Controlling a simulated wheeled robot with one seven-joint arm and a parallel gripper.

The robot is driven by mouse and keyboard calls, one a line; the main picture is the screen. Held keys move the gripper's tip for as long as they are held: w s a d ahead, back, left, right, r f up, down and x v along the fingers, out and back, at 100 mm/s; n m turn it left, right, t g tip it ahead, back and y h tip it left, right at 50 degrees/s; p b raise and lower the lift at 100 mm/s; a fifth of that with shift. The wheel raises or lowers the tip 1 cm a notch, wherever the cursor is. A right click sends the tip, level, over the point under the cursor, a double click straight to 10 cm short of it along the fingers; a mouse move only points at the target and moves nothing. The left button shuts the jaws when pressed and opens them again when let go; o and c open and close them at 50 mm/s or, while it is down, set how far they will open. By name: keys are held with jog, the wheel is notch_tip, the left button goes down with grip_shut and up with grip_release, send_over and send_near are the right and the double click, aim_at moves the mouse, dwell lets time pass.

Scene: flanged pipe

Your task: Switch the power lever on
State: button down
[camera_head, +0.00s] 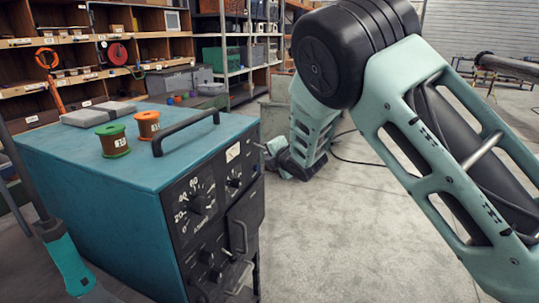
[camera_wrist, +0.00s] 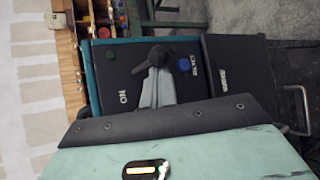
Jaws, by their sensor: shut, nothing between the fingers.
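The power lever (camera_wrist: 157,54) is a black piece on the dark front panel of a teal machine, seen in the wrist view.
On the machine lie a black carry handle (camera_head: 186,131), an orange spool (camera_head: 147,124), a green-rimmed spool (camera_head: 112,140) and a grey case (camera_head: 97,114). Wooden shelves (camera_head: 75,60) stand behind. The concrete floor (camera_head: 330,230) right of the machine is mostly clear.

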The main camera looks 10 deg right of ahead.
notch_tip(320, 180, up, 4)
jog(key=n+g+h+p, duration=0.2)
jog(key=g+p, duration=0.1)
jog(key=p, duration=0.1)
jog(key=shift+w, duration=0.1)
jog(key=shift+r+p, duration=0.7)
jog(key=shift+r, duration=0.05)
